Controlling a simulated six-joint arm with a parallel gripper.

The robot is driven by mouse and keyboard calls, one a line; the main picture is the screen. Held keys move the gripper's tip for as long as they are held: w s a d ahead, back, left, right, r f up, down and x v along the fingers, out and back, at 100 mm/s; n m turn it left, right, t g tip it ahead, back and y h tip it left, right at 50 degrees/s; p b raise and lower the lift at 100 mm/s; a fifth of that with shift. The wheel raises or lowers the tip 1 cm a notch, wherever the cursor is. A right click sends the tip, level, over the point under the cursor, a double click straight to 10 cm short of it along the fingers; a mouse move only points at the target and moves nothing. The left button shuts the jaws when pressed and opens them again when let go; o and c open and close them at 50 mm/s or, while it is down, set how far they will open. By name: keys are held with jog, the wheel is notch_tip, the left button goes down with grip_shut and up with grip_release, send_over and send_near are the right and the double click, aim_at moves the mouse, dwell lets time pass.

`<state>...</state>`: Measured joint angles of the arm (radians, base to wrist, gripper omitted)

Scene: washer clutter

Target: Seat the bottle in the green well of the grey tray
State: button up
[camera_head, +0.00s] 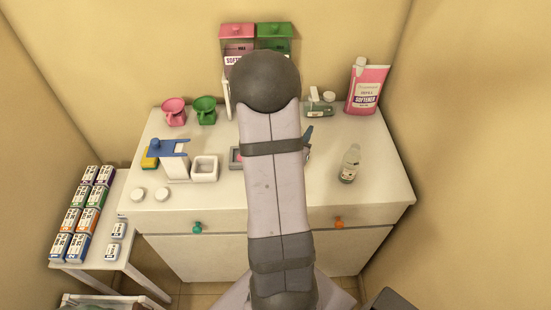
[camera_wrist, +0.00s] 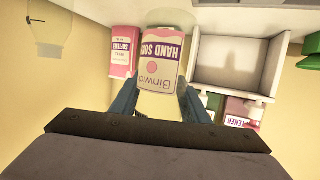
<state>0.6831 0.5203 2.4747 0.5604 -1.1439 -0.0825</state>
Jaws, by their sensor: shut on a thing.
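In the wrist view my gripper (camera_wrist: 157,92) has its blue fingers on either side of a pale yellow bottle (camera_wrist: 160,65) with a "Hand Soap" label, and is shut on it. The bottle's lower or upper end runs out of sight behind the gripper body. In the head view my arm hides this bottle, and only a bit of a blue finger shows. The grey tray (camera_head: 235,158) peeks out left of my arm with some pink inside. Its green well is hidden behind the arm. I cannot tell the gap between bottle and tray.
A small clear bottle (camera_head: 350,163) stands at right on the table. A pink softener container (camera_head: 367,88) stands at the back right. A white square dish (camera_head: 205,168), a blue-topped stand (camera_head: 170,158) and pink (camera_head: 174,112) and green (camera_head: 204,110) cups are at left. The front right is clear.

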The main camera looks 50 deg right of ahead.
jog(key=w+d+r+m+g+b, duration=0.1)
jog(key=w+d+r+m+g, duration=0.1)
jog(key=w, duration=0.5)
jog(key=shift+r+h, duration=0.3)
jog(key=shift+f, duration=0.1)
jog(key=shift+f+p, duration=0.85)
jog(key=shift+f, duration=4.05)
jog(key=shift+f, duration=0.1)
